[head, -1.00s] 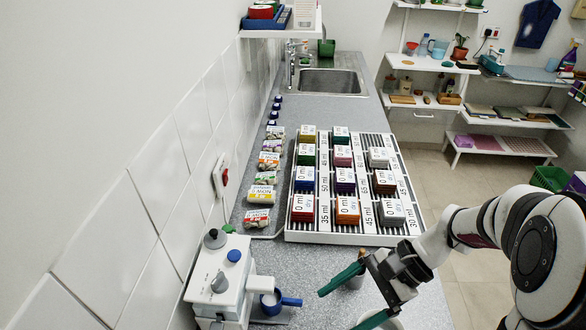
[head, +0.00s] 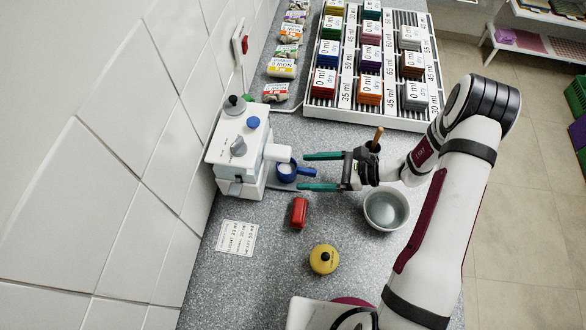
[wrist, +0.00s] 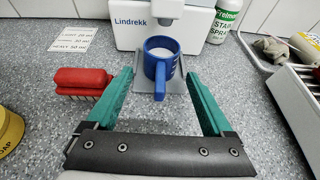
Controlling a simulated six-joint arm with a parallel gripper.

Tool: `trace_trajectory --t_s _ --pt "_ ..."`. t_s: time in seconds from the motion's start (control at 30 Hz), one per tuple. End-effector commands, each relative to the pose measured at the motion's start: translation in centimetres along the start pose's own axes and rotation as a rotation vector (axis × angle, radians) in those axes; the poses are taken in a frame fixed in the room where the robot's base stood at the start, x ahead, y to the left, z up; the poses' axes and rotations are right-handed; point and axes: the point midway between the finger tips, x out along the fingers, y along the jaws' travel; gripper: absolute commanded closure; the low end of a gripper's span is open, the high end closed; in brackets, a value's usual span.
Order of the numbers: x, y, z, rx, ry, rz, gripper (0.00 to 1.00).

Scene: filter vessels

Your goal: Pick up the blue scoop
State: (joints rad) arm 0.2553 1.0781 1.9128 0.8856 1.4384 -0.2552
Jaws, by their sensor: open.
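The blue scoop (head: 287,171) is a round cup with a straight handle and pale contents. It sits on the tray of the white grinder-like machine (head: 238,150), below its spout, with its handle pointing right toward my gripper. My gripper (head: 322,171) is open and empty, its two green fingers level with the handle. In the wrist view the scoop (wrist: 161,60) stands upright ahead, and the end of its handle lies between the green fingers (wrist: 158,88) without visible contact.
A red brush (head: 299,212), a yellow pot (head: 323,259) and a card (head: 237,238) lie on the near counter. A bowl of liquid (head: 386,209) stands by my arm. A rack of labelled blocks (head: 365,117) is behind. Tiled wall runs left.

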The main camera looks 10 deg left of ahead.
Motion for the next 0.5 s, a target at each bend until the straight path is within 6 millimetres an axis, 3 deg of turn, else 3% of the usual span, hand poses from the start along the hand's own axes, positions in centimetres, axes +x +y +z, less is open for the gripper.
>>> trace_trajectory --t_s 0.1,0.33,0.5 --pt "1.9 0.1 0.0 0.000 0.000 0.003 0.14" --pt "2.2 0.0 0.0 0.000 0.000 -0.001 0.14" --pt "2.2 0.0 0.0 0.000 0.000 -0.001 0.43"
